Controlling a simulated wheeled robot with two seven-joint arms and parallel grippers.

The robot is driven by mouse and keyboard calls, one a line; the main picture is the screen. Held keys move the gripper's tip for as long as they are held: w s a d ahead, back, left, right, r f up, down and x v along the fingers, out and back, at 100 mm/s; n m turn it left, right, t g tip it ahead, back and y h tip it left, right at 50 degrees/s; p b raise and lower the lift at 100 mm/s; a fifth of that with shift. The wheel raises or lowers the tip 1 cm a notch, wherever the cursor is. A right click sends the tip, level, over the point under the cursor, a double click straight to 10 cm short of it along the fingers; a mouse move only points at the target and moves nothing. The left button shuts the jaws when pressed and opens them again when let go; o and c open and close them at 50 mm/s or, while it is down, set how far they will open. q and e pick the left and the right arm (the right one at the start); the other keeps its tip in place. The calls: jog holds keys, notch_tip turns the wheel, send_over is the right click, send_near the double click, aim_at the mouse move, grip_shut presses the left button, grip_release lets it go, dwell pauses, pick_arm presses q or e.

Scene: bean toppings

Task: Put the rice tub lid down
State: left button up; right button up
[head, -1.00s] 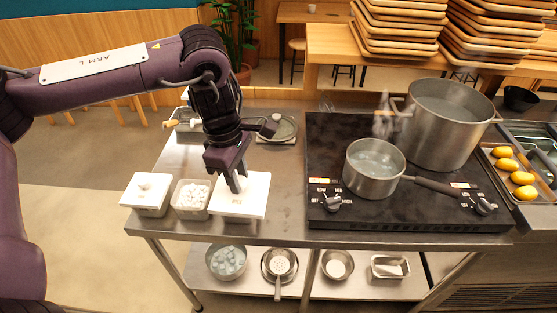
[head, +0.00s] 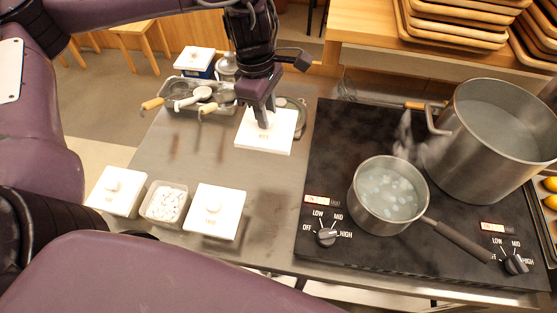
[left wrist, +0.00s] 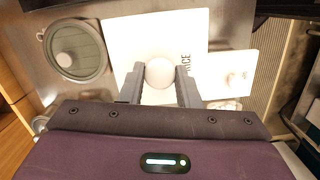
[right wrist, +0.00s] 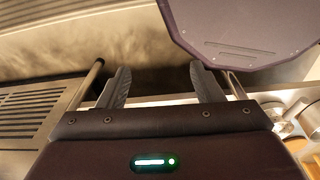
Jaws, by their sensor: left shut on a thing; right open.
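The rice tub lid (head: 280,143) is a white square with a round knob, held level over the back middle of the steel counter. My left gripper (head: 264,124) is shut on its knob. In the left wrist view, the fingers (left wrist: 160,85) flank the knob, and the lid (left wrist: 130,35) shows the letters RICE. I cannot tell whether the lid touches the counter. An open tub of white pieces (head: 165,203) stands at the front, between two tubs with white lids (head: 117,190) (head: 217,213). My right gripper (right wrist: 160,85) is open and empty in the right wrist view.
A round lidded dish (left wrist: 75,50) sits close beside the held lid. A tray with ladles (head: 195,95) is at the back left. A black cooktop (head: 315,190) with a small pot (head: 388,197) and a large pot (head: 495,135) fills the right. The counter's middle left is clear.

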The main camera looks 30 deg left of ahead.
pick_arm(q)
jog(key=f, duration=0.1)
jog(key=f+b, duration=0.1)
jog(key=f, duration=0.2)
jog(key=shift+s+f, duration=0.3)
jog(key=shift+f, duration=0.05)
notch_tip(320, 180, down, 15)
jog(key=b, duration=0.4)
jog(key=shift+w+r, duration=0.1)
jog(key=shift+w, duration=0.15)
pick_arm(e)
jog(key=f, duration=0.3)
jog(key=s+f, duration=0.1)
jog(key=f, duration=0.1)
jog(key=shift+s+d, duration=0.1)
jog(key=shift+d, duration=0.25)
pick_arm(q)
jog(key=shift+f, duration=0.25)
jog(key=o, duration=1)
jog(key=shift+c, duration=0.2)
pick_arm(e)
jog(key=shift+s+a+f, duration=0.1)
jog(key=shift+a, duration=0.05)
